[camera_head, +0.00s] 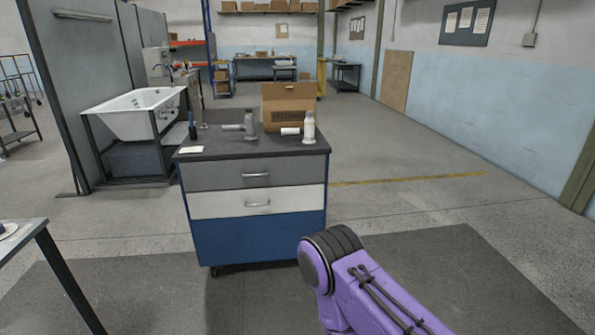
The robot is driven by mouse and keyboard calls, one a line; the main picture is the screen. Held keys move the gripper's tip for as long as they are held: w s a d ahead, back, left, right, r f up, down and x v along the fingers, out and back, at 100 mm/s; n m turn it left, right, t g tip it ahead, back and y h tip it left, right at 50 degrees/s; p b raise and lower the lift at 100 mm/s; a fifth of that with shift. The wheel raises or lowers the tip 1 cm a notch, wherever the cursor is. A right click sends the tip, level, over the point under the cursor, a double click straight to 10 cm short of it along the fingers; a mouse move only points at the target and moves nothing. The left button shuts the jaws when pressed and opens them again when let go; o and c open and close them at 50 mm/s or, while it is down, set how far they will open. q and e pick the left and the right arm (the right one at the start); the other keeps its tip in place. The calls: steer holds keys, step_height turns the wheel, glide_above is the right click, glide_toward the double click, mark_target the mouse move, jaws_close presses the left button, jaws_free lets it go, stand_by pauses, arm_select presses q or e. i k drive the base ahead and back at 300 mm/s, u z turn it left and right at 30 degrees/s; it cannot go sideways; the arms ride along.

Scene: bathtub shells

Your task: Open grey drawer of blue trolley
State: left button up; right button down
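The blue trolley (235,237) stands ahead of me, near the middle of the view, with a dark top. Its grey drawer (215,175) is the upper one and looks shut, with a metal handle (255,174) on its front. A white drawer (225,203) with its own handle sits below it. A purple link of my arm shows at the lower right, in front of the trolley. Neither of my grippers shows in the view.
A white bathtub (140,113) on a dark frame stands behind left. A table (45,262) edges in at left. Floor is clear to the right.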

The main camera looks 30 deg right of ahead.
mark_target(267, 171)
steer(key=z, duration=0.45)
steer(key=i, duration=1.25)
steer(key=z, duration=0.4)
steer(key=i, duration=0.9)
steer(key=z, duration=0.5)
